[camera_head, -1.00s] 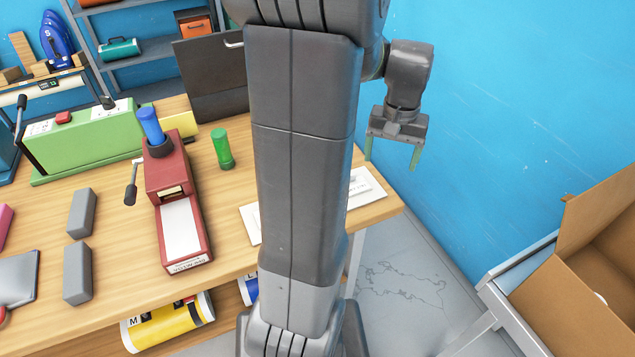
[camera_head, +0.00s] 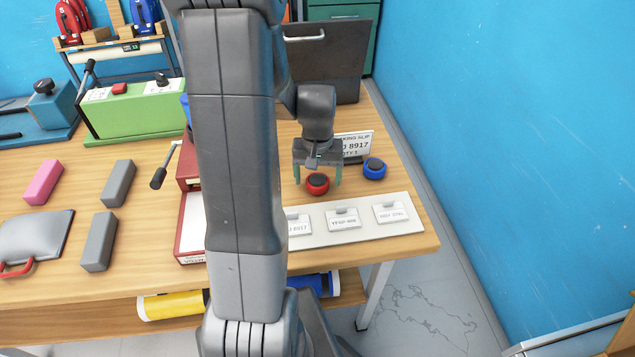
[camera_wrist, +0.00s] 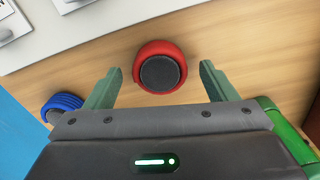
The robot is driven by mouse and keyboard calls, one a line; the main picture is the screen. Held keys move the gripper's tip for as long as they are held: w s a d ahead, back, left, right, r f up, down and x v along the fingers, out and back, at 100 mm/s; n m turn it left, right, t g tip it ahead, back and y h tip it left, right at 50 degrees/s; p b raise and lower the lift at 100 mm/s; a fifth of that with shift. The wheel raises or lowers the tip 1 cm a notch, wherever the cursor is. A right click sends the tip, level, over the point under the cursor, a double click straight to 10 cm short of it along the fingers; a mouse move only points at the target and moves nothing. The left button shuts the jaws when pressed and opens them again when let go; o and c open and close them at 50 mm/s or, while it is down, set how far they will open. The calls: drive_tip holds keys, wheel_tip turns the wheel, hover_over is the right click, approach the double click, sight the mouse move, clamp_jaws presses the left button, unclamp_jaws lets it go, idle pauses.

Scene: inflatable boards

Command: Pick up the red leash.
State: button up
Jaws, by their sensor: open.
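The red leash (camera_head: 317,184) is a small red coil with a dark round centre, lying on the wooden table near its right end. In the wrist view the red leash (camera_wrist: 160,68) sits just beyond and between my two green fingertips. My gripper (camera_head: 318,180) is open and points down over it. In the wrist view my gripper (camera_wrist: 160,85) has an empty gap between the fingers, and no contact with the leash shows. How high the fingertips are above the table I cannot tell.
A similar blue coil (camera_head: 374,169) lies to the right of the red one. A white strip with labelled cards (camera_head: 345,222) lies in front. A packing slip sign (camera_head: 355,146) stands behind. A green cylinder (camera_wrist: 290,130) shows beside my gripper in the wrist view.

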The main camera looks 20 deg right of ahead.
drive_tip(key=shift+f, duration=0.8)
drive_tip(key=shift+c, duration=0.2)
drive_tip(key=c, duration=1.1)
drive_tip(key=shift+o, duration=0.2)
drive_tip(key=shift+r, duration=0.1)
